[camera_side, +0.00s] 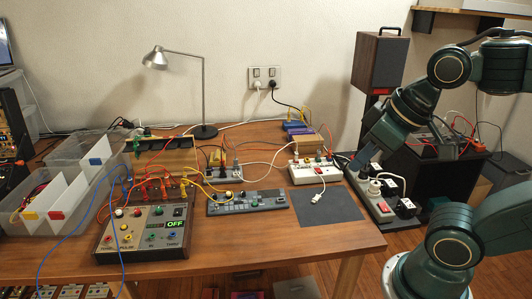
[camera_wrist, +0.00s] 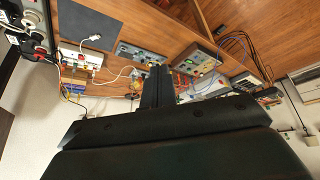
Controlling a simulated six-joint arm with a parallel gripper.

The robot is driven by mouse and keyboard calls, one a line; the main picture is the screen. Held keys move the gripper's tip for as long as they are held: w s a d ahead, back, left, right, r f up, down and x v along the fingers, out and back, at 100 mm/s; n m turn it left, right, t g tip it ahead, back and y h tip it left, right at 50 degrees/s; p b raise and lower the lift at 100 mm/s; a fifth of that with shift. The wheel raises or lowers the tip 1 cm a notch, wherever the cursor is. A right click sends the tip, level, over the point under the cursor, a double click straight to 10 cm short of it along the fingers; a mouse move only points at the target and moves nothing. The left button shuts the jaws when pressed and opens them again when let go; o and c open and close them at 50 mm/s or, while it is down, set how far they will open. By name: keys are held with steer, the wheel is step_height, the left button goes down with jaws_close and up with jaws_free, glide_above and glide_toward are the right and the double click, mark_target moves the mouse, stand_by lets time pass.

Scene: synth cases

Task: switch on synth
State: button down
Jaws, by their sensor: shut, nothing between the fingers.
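My gripper (camera_side: 364,158) is at the table's right end, above the power strip and far from the synth. Its dark fingers (camera_wrist: 157,72) are together and empty in the wrist view.
A power strip with plugs (camera_side: 378,208) lies at the right edge. A dark mat (camera_side: 335,213), a white box (camera_side: 312,176) and a grey module (camera_side: 245,205) lie between. A lamp (camera_side: 204,95) stands behind. Clear bins (camera_side: 20,222) are left; loose cables cross the synth.

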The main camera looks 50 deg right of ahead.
steer(key=w+f+n+g, duration=0.3)
steer(key=w+n, duration=0.9)
steer(key=w, duration=1.3)
steer(key=w+a+f+n, duration=0.1)
steer(key=w+f+n, duration=0.4)
steer(key=f, duration=0.7)
steer(key=w+a+f+n, duration=0.1)
steer(key=w+f+n, duration=0.5)
steer(key=w+f, duration=0.4)
steer(key=shift+x, duration=1.15)
steer(key=shift+f, duration=0.1)
